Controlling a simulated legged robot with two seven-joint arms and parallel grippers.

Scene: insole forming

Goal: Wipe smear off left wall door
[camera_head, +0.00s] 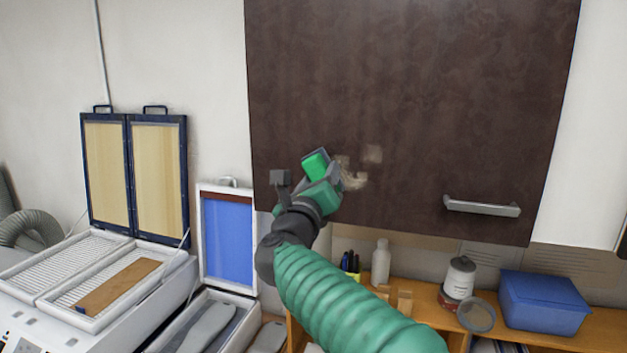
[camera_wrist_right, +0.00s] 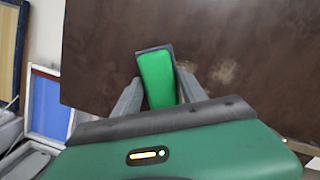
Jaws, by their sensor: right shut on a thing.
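The dark brown wall door (camera_head: 400,90) hangs over the shelf, with a grey bar handle (camera_head: 482,207) at its lower right. A pale smear (camera_head: 352,174) shows near the door's lower left, with a fainter patch (camera_head: 373,154) beside it. My right gripper (camera_head: 318,172) is shut on a green and dark grey wiping block (camera_wrist_right: 157,80), just left of the smear in the head view. In the right wrist view the smear (camera_wrist_right: 225,72) lies to the right of the block. I cannot tell whether the block touches the door. My left gripper is out of view.
At left stand an open forming machine (camera_head: 95,275) and a unit with a raised blue-panelled lid (camera_head: 228,240).

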